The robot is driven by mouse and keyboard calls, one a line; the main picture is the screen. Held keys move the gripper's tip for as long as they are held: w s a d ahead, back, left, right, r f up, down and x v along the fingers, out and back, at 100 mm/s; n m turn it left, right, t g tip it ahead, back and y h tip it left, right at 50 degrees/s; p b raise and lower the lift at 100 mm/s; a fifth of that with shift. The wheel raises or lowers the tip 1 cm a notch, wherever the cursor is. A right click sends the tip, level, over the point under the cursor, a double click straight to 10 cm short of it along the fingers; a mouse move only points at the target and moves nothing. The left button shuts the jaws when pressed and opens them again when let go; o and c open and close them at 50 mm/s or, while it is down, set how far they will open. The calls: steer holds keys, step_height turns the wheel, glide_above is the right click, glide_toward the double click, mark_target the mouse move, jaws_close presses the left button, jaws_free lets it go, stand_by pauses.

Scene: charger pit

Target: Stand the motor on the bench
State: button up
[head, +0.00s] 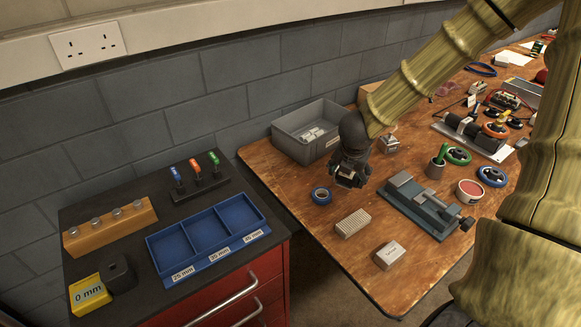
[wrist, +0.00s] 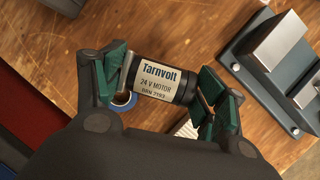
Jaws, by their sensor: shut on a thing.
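The motor (wrist: 160,82) is a short black cylinder with a pale label reading "Tarnvolt 24 V MOTOR". In the wrist view it lies sideways across my gripper (wrist: 165,85), with the green-padded fingers shut on its two ends. In the head view my gripper (head: 350,176) is over the wooden bench (head: 290,185), and the motor is too small and dark there to make out well. I cannot tell how high the motor is above the bench top.
A blue tape roll (head: 321,195), a ribbed block (head: 353,223) and a small labelled box (head: 390,255) are on the bench near my gripper. A vise (head: 425,203) stands to the right, a grey bin (head: 310,130) behind. The red cabinet with a blue tray (head: 165,270) is at left.

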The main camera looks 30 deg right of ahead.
steer(key=w+a+p, duration=0.1)
steer(key=w+a, duration=0.1)
steer(key=w, duration=0.2)
steer(key=w+a, duration=0.3)
steer(key=w, duration=0.2)
steer(key=w+a+f+p, duration=0.1)
steer(key=w+a, duration=0.1)
steer(key=w, duration=0.3)
steer(key=shift+a+f+p, duration=0.1)
steer(key=shift+a+p, duration=0.1)
steer(key=shift+p, duration=0.1)
steer(key=shift+w, duration=0.1)
steer(key=shift+f, duration=1.8)
steer(key=shift+a, duration=0.1)
steer(key=o, duration=1.3)
steer(key=v, duration=1.2)
